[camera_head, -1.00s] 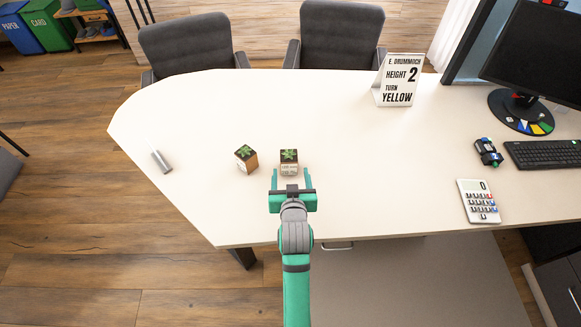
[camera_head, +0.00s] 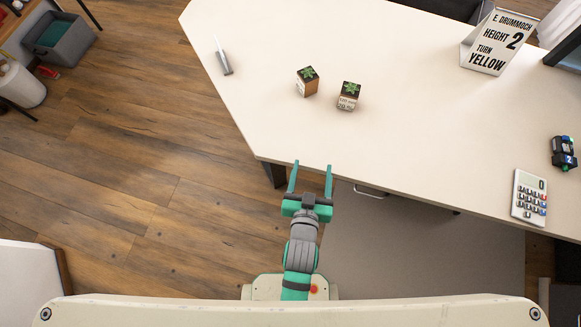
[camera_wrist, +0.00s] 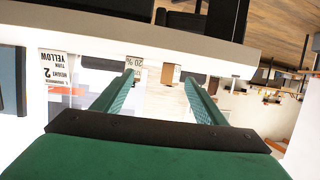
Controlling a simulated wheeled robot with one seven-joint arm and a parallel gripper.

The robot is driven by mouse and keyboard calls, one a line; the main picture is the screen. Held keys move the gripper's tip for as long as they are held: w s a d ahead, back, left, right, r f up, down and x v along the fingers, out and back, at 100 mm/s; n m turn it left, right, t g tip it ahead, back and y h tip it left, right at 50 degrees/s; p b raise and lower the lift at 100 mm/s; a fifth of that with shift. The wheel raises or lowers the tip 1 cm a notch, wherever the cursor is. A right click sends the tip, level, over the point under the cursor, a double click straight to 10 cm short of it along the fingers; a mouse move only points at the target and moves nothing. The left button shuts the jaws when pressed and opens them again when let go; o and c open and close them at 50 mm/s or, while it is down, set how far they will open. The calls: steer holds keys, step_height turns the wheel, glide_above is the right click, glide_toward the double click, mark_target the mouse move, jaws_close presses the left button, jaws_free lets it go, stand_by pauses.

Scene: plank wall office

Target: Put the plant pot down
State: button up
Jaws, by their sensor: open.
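Two small cube plant pots with green succulents stand upright on the white desk (camera_head: 430,120). The right pot (camera_head: 348,96) has a pale printed label on its front. The left pot (camera_head: 307,81) has a brown wooden side and is turned at an angle. My gripper (camera_head: 312,165) is open and empty, in front of the desk's near edge and apart from both pots. In the wrist view, which is upside down, the labelled pot (camera_wrist: 134,62) shows beyond one fingertip and the brown pot (camera_wrist: 170,74) lies between the fingers.
A sign (camera_head: 492,42), a calculator (camera_head: 529,195) and a dark small device (camera_head: 563,152) are on the right. The desk middle is clear. Open floor lies left.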

steer(key=s+a+r+n+y, duration=0.1)
steer(key=s+a+r, duration=0.2)
steer(key=s, duration=0.6)
steer(key=s+a+r+t+y, duration=0.1)
steer(key=s+a+r, duration=0.2)
steer(key=s, duration=0.6)
steer(key=shift+s+n, duration=0.3)
steer(key=shift+n, duration=0.1)
steer(key=shift+a+r, duration=0.1)
steer(key=shift+a, duration=0.05)
steer(key=shift+w, duration=0.2)
steer(key=shift+s, duration=0.1)
steer(key=shift+c, duration=0.2)
stand_by(0.3)
